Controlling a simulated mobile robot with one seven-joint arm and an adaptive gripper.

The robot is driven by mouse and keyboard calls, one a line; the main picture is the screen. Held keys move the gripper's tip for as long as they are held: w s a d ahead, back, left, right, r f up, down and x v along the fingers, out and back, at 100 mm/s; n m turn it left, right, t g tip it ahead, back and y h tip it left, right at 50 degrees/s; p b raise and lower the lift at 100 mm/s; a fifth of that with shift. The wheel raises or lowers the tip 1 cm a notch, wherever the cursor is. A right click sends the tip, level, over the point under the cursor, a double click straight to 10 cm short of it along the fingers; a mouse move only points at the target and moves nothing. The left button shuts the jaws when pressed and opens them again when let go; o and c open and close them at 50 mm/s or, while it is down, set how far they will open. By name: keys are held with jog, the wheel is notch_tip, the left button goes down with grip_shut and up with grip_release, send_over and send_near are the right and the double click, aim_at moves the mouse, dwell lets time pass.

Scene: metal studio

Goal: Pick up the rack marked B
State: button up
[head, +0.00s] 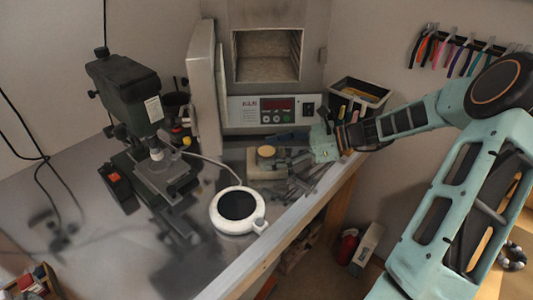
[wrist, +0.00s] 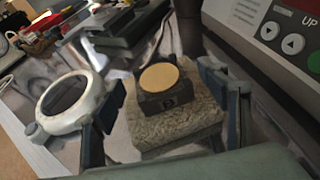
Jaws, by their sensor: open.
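The rack marked B (wrist: 165,95) is a small dark block with a round tan disc on top and a letter B on its front face. It sits upright on a rough, pale stone-like slab (wrist: 146,142) in the wrist view. In the head view the rack (head: 267,158) is on the bench in front of the furnace, on its slab (head: 259,174). My gripper (head: 288,138) is to the right of and behind the rack in the head view. In the wrist view its dark blue fingers stand apart, with the rack seen between them; it is open and empty.
A furnace with a control panel (head: 272,111) is close behind. Loose metal tools (head: 300,184) lie right of the slab, near the bench edge. A tool bin (head: 358,95) stands at the back right.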

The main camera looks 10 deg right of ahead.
jog(key=c, duration=1.4)
jog(key=shift+o, duration=0.2)
